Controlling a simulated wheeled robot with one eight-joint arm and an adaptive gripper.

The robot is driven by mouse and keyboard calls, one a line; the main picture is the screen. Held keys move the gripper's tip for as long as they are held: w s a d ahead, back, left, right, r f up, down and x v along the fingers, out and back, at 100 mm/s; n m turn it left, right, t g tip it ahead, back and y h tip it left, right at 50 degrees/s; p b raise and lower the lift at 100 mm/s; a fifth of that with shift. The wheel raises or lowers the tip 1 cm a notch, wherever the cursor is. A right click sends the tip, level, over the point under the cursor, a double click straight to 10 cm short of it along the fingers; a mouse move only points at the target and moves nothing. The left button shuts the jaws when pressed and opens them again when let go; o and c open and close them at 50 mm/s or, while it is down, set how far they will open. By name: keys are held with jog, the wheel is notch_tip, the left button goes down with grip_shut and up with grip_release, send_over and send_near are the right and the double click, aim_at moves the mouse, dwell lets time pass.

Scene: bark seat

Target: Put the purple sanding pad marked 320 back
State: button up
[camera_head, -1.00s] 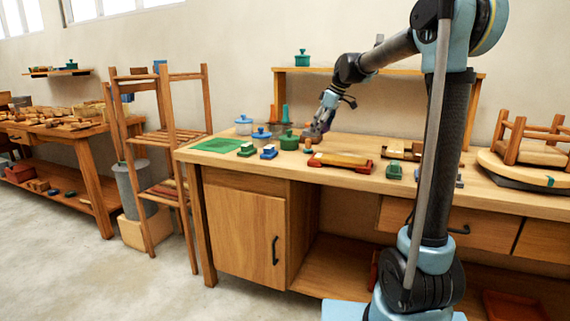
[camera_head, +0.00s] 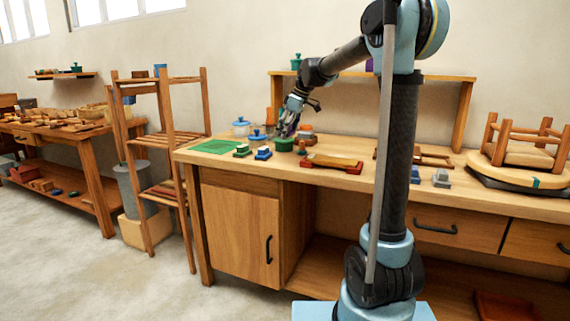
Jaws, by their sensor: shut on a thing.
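My gripper (camera_head: 287,127) is above the back left of the workbench, fingers pointing down. It is shut on a small dark purple thing, which looks like the purple sanding pad (camera_head: 284,131); the fingers hide most of it and the 320 mark cannot be read. A green pad-like block (camera_head: 242,150) and a blue one (camera_head: 263,153) stand at the front left of the bench, beside a green mat (camera_head: 217,147).
Lidded pots stand close to the gripper: blue-lidded ones (camera_head: 241,127) and a green one (camera_head: 284,145). A wooden holder with red ends (camera_head: 332,163) lies to the right. A raised shelf (camera_head: 440,77) spans the bench's back.

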aim_at(284, 161)
jog(key=shift+f, duration=4.9)
jog(key=shift+d+f, duration=0.1)
jog(key=shift+f, duration=0.45)
jog(key=o, duration=1.3)
jog(key=shift+f, duration=0.1)
jog(key=shift+r, duration=0.4)
jog(key=v, duration=1.2)
jog(key=shift+r, duration=0.3)
